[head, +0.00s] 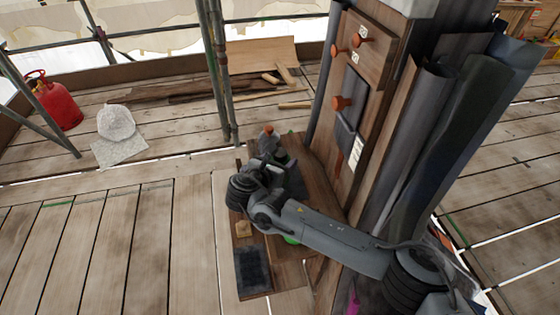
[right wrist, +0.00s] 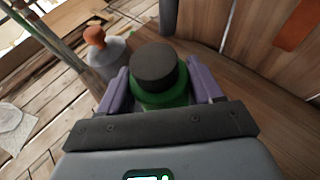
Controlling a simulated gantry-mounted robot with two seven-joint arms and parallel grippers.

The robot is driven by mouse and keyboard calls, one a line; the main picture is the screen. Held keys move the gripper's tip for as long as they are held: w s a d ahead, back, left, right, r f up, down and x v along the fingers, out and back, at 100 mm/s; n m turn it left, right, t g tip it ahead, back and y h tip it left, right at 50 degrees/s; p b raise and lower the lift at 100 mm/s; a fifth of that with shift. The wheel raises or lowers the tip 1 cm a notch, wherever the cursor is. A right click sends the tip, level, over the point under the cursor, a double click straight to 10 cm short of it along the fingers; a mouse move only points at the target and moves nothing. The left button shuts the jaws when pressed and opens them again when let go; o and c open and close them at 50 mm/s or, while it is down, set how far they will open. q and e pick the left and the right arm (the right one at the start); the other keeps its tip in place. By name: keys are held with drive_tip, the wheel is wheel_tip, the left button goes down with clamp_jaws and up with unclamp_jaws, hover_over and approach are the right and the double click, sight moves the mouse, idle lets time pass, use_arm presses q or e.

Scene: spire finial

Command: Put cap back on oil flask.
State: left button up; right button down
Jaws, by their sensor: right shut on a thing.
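The green oil flask (right wrist: 160,98) is between the purple finger pads of my right gripper (right wrist: 158,88) in the right wrist view. A dark round cap-like top (right wrist: 154,66) sits above its green body; I cannot tell whether it is seated. The gripper is shut on the flask's green part. In the head view my right gripper (head: 273,158) is over the wooden board beside the post, with a bit of green (head: 281,156) showing by its fingers. The lower flask is hidden. My left gripper is not in view.
An orange-topped grey piece (right wrist: 95,38) stands close beside the gripper. A dark pad (head: 252,270) and a small tan block (head: 243,229) lie on the board (head: 285,274). Bright green (head: 291,240) shows under my arm. The clad post (head: 335,145) rises to the right.

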drive_tip(key=shift+f, duration=0.2)
drive_tip(key=shift+c, duration=0.9)
unclamp_jaws()
drive_tip(key=shift+r, duration=0.1)
drive_tip(key=shift+s+r, duration=0.1)
drive_tip(key=shift+r, duration=0.1)
drive_tip(key=p+v, duration=0.3)
drive_tip(key=v, duration=0.8)
drive_tip(key=shift+s+a+p, duration=0.25)
drive_tip(key=shift+s+p, duration=0.05)
drive_tip(key=shift+r, duration=0.15)
